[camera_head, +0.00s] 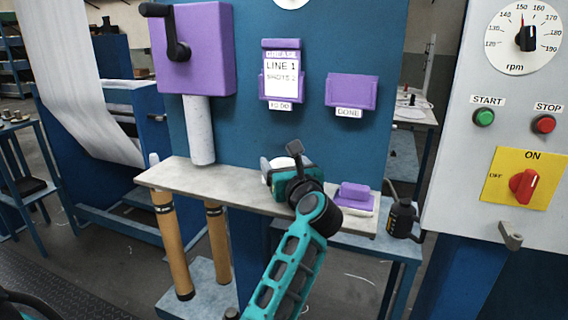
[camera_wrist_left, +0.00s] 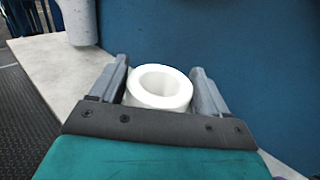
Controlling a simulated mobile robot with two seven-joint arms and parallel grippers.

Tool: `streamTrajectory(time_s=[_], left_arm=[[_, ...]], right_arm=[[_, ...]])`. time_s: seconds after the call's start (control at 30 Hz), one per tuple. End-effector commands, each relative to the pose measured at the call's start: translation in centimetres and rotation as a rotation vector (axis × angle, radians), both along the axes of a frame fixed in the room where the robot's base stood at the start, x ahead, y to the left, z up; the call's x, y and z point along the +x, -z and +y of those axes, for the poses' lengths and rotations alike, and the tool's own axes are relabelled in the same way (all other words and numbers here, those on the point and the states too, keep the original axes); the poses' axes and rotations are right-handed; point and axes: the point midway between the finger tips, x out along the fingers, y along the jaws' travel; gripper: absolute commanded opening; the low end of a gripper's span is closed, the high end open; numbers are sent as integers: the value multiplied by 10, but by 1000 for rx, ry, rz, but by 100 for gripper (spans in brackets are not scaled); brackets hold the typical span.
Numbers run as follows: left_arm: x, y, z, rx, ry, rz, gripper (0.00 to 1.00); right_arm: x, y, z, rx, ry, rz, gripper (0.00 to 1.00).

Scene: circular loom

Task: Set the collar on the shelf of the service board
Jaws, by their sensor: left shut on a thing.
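The collar is a white, thick-walled ring with an open bore (camera_wrist_left: 160,88). It sits between the two grey fingers of my left gripper (camera_wrist_left: 160,90), which is shut on it. In the head view, the left gripper (camera_head: 284,170) is over the middle of the grey shelf (camera_head: 228,182) of the blue service board (camera_head: 300,125). Only a white edge of the collar (camera_head: 268,164) shows there, the rest hidden behind the gripper. I cannot tell whether the collar touches the shelf. My right gripper is not in view.
A pale roller (camera_head: 199,130) stands at the shelf's left, under a purple crank box (camera_head: 192,50). A purple block (camera_head: 354,192) on a white pad is at the right end. Purple card holders (camera_head: 351,92) hang above. A black bottle (camera_head: 402,218) is beyond the right end. The left shelf stretch is clear.

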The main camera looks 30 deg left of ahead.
Motion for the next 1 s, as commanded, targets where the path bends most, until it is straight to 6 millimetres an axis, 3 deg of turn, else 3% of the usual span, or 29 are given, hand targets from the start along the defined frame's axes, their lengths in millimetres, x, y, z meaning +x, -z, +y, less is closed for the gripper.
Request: streamTrajectory(time_s=[0.87,0.9,1.0], left_arm=[[0,12,0,2,1,-3,3],[0,10,0,2,1,-3,80],[0,11,0,2,1,-3,89]], right_arm=[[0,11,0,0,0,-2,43],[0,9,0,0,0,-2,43],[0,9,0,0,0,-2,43]])
